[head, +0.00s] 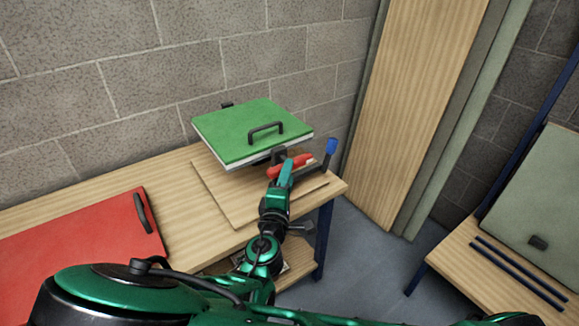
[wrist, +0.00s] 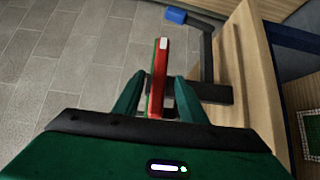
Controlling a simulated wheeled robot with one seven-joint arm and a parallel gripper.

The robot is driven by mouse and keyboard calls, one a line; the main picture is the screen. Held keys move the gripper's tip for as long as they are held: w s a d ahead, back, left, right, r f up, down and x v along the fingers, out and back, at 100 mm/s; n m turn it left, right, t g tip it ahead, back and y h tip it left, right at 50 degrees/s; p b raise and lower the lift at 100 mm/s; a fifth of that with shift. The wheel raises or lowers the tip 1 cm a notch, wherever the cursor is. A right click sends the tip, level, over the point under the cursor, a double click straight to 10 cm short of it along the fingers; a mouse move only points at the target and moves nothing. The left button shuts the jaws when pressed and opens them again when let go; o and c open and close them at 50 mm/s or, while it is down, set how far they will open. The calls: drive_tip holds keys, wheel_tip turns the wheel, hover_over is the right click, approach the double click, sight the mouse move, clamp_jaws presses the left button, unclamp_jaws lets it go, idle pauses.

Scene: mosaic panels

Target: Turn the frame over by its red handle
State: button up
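A green square panel (head: 240,128) with a black pull handle (head: 266,132) on top lies slightly tilted above the wooden bench, with a pale layer under its edge. The red handle (head: 302,160) is at its near right side. In the wrist view the red handle (wrist: 158,80) stands upright with a white patch at its tip. My gripper (head: 287,172) is at the red handle. In the wrist view my gripper (wrist: 160,80) has one finger on each side of the handle, with narrow gaps showing. What carries the panel underneath is mostly hidden.
A blue-tipped dark lever (head: 331,147) stands just right of the red handle; its blue end (wrist: 175,15) shows in the wrist view. A red panel (head: 80,245) lies on the bench at left. A brick wall is behind. A second table (head: 490,270) stands at right.

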drive_tip(key=shift+w+d, duration=0.25)
drive_tip(key=shift+w, duration=0.9)
drive_tip(key=shift+w+d, duration=0.2)
drive_tip(key=shift+w, duration=0.95)
clamp_jaws()
drive_tip(key=shift+a, duration=0.15)
